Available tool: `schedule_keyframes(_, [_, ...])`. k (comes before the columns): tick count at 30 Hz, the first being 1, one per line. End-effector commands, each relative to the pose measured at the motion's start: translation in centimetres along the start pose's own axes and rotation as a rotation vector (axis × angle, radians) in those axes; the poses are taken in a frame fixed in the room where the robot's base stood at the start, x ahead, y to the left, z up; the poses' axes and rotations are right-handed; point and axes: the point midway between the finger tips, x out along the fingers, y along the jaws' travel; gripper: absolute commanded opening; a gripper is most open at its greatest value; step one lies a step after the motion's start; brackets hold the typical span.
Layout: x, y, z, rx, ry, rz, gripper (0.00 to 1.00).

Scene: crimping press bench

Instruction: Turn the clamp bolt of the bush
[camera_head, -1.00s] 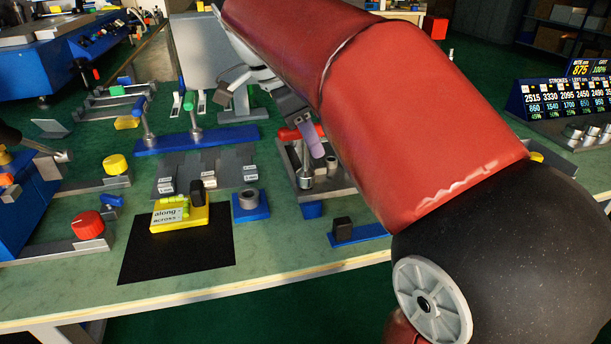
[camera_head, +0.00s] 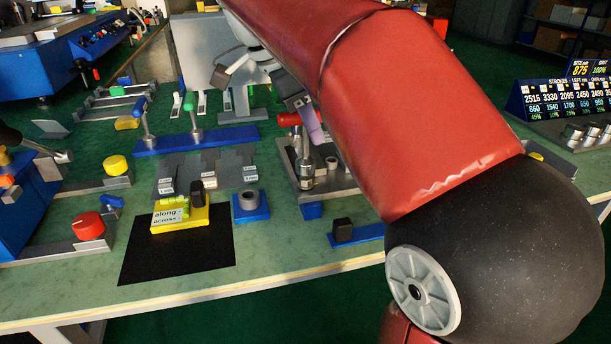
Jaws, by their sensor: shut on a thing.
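The bush fixture, a grey block (camera_head: 328,184) with upright cylinders, stands right of centre on the bench. A red-handled T-wrench (camera_head: 287,119) stands in it, its metal socket end (camera_head: 306,177) low at the block's left part. The clamp bolt itself is hidden, apparently under the socket. My gripper (camera_head: 304,118) is at the wrench's handle, partly covered by my red arm; a pale purple finger shows at the handle's right end. It is shut on the red handle. The exact grip is hidden.
Blue and green T-handles (camera_head: 189,103) stand in a blue rack (camera_head: 215,138) to the left. A yellow level block (camera_head: 180,217) sits on a black mat (camera_head: 150,258). A small blue block with a grey ring (camera_head: 251,205) stands near the fixture. The bench front is mostly clear.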

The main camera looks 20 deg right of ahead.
Motion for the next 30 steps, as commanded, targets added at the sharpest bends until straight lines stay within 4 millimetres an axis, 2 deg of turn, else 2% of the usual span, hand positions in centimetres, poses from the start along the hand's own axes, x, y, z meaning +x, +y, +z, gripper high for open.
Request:
schedule_keyframes(15, [-2.2, 0.0, -0.9, 0.001, 0.001, -0.002, 0.0])
schedule_keyframes(30, [-2.3, 0.0, -0.9, 0.0, 0.001, -0.001, 0.0])
